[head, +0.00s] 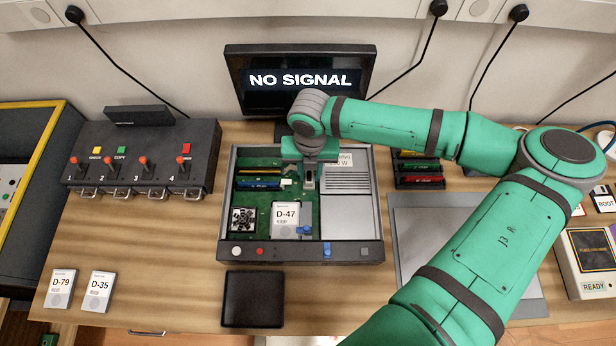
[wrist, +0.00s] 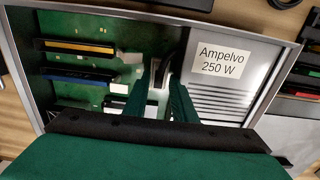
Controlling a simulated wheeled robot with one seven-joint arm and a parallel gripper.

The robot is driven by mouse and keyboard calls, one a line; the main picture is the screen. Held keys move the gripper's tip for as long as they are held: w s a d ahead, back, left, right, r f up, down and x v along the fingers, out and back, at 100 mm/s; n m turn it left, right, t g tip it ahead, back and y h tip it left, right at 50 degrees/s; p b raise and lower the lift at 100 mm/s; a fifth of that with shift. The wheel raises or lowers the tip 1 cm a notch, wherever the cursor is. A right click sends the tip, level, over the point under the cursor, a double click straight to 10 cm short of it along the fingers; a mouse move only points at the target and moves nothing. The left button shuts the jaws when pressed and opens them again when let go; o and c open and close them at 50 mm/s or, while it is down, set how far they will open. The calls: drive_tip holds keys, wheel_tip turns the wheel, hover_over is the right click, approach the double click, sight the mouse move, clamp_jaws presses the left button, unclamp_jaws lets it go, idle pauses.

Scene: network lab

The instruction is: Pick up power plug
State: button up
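My gripper (head: 309,182) points down into the open computer case (head: 228,200), over the green board beside the power supply. In the wrist view its two dark green fingers (wrist: 160,92) stand apart with a gap between them. A small pale piece with a dark cable (wrist: 163,72), which looks like the power plug, shows between and just beyond the fingertips, next to the power supply (wrist: 215,95) labelled "Ampelvo 250 W". The fingers partly hide it. I see no clear grip on it.
A drive marked D-47 (head: 285,220) lies in the case's front. Card slots (wrist: 80,47) are at the left of the board. The monitor (head: 300,82) reading "NO SIGNAL" stands behind. A switch box (head: 145,160) is at left, a black pad (head: 252,299) in front.

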drive_tip(key=shift+f, duration=0.35)
drive_tip(key=shift+c, duration=0.6)
drive_tip(key=shift+a, duration=0.1)
drive_tip(key=c, duration=0.5)
clamp_jaws()
drive_tip(key=shift+w+r, duration=0.1)
drive_tip(key=shift+r, duration=0.05)
